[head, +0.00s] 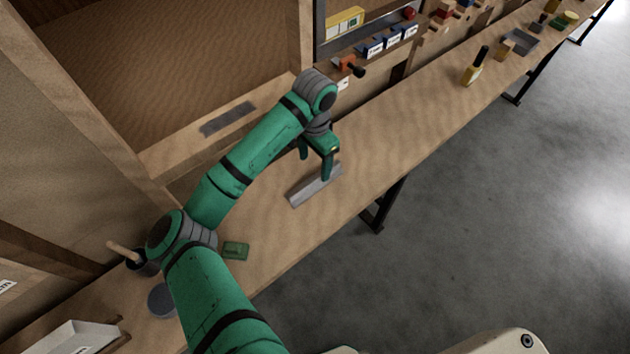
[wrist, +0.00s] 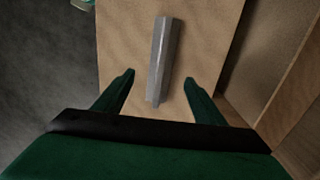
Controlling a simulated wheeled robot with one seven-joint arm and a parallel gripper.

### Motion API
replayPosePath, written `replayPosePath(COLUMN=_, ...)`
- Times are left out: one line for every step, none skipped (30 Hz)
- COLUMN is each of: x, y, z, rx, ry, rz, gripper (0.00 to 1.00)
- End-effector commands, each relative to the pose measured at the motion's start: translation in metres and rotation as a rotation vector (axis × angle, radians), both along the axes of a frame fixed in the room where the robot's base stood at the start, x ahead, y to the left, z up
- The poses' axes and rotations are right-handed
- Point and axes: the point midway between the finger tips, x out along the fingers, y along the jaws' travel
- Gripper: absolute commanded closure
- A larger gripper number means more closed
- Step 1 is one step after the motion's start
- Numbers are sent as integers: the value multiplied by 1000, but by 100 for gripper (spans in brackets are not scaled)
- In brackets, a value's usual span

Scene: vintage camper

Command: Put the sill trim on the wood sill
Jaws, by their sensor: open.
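The sill trim, a grey metal angled strip (head: 314,187), lies on the wooden bench top. It also shows in the wrist view (wrist: 160,62), lengthwise, with its near end between the finger tips or just beyond them. My gripper (head: 317,167) is open and empty above the far end of the strip; in the wrist view its fingers (wrist: 159,76) stand apart on either side of the strip. I cannot tell the exact height. The wood sill (head: 180,153) is the ledge under the large wooden opening behind the bench, with a dark grey rectangular patch (head: 228,119) on it.
A green card-like piece (head: 236,250) and a round grey dish (head: 162,300) lie near my arm. A yellow bottle (head: 474,68) and a grey tray (head: 522,42) stand farther right. The bench between is mostly clear.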

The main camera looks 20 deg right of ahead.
Motion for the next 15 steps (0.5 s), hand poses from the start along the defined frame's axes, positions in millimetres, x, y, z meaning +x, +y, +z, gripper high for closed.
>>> replayPosePath(x=0, y=0, z=-9, rx=0, ry=1, rz=1, gripper=36)
replayPosePath(x=-1, y=0, z=-13, rx=-1, ry=2, rz=1, gripper=36)
replayPosePath(x=0, y=0, z=-19, rx=-1, ry=2, rz=1, gripper=36)
replayPosePath(x=0, y=0, z=-23, rx=-2, ry=2, rz=1, gripper=36)
replayPosePath(x=0, y=0, z=-27, rx=-3, ry=2, rz=1, gripper=36)
replayPosePath(x=0, y=0, z=-31, rx=-2, ry=2, rz=1, gripper=36)
replayPosePath(x=0, y=0, z=-33, rx=-3, ry=1, rz=2, gripper=36)
replayPosePath(x=0, y=0, z=-35, rx=-2, ry=0, rz=2, gripper=36)
replayPosePath(x=0, y=0, z=-37, rx=-3, ry=0, rz=2, gripper=36)
replayPosePath(x=1, y=0, z=-39, rx=-3, ry=-1, rz=2, gripper=36)
replayPosePath(x=1, y=0, z=-40, rx=-3, ry=-1, rz=2, gripper=36)
replayPosePath(x=1, y=0, z=-43, rx=-3, ry=-1, rz=2, gripper=36)
replayPosePath(x=1, y=1, z=-45, rx=-2, ry=-1, rz=2, gripper=36)
replayPosePath(x=1, y=1, z=-48, rx=-2, ry=0, rz=3, gripper=36)
replayPosePath(x=2, y=0, z=-54, rx=-3, ry=0, rz=3, gripper=36)
